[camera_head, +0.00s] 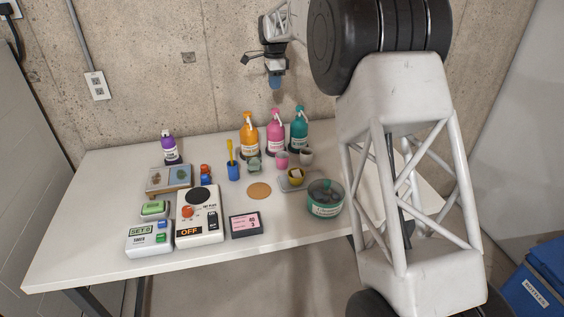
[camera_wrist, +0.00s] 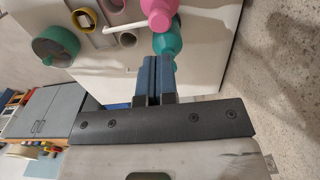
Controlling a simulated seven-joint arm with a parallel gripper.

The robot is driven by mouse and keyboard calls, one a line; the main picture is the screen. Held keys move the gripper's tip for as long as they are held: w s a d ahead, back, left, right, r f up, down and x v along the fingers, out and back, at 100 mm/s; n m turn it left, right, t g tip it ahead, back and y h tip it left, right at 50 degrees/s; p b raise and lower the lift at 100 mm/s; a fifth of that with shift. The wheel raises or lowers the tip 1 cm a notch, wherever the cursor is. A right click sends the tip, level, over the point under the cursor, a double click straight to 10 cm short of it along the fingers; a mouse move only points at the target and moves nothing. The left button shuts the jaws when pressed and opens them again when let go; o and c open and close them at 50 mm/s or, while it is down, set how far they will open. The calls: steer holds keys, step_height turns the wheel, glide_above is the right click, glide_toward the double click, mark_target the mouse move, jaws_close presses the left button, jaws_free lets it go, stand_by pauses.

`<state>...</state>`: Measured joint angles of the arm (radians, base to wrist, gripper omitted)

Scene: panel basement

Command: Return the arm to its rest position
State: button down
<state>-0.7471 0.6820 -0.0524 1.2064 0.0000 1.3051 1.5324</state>
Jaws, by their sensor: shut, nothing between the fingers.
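My gripper (camera_head: 275,82) hangs in the air above the back of the white table, near the concrete wall, with its blue fingertips pointing down. In the wrist view the blue fingers of my gripper (camera_wrist: 153,82) are together with nothing between them. They appear in front of the teal bottle (camera_wrist: 167,45) and the pink bottle (camera_wrist: 159,14). In the head view the pink bottle (camera_head: 276,134) and the teal bottle (camera_head: 298,132) stand upright below the gripper. My arm covers the table's right part.
An orange bottle (camera_head: 249,136) stands beside the pink one. A teal round container (camera_head: 324,198) sits near the table's (camera_head: 100,235) front edge. A device marked OFF (camera_head: 199,216) and small boxes stand at left. A blue bin (camera_head: 540,280) is at lower right.

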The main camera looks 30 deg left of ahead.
steer(key=shift+d, duration=0.1)
stand_by(0.5)
steer(key=s+d+r+n, duration=0.1)
steer(key=d+r, duration=0.4)
steer(key=d, duration=0.7)
steer(key=s+d+r+n, duration=0.1)
steer(key=d+r, duration=0.3)
steer(key=d, duration=0.8)
steer(key=s+d+r+n, duration=0.1)
steer(key=s+d, duration=0.3)
steer(key=d, duration=0.4)
steer(key=s+d+r+t, duration=0.1)
steer(key=s+d+r, duration=0.15)
steer(key=d, duration=0.45)
steer(key=s+d+n, duration=0.1)
steer(key=s+d, duration=0.3)
steer(key=d, duration=0.4)
steer(key=s+d+f+n+t, duration=0.1)
steer(key=s+d+f+n, duration=0.1)
steer(key=s+d, duration=1.45)
steer(key=s+d+f+n, duration=0.1)
steer(key=s+d+f, duration=0.3)
steer(key=s, duration=0.6)
steer(key=s+d+f+n, duration=0.1)
steer(key=s+d+f, duration=0.4)
steer(key=s, duration=0.4)
steer(key=shift+s+f+n+t, duration=0.3)
steer(key=shift+s+f+n, duration=0.1)
steer(key=shift+f, duration=0.25)
steer(key=shift+d, duration=0.1)
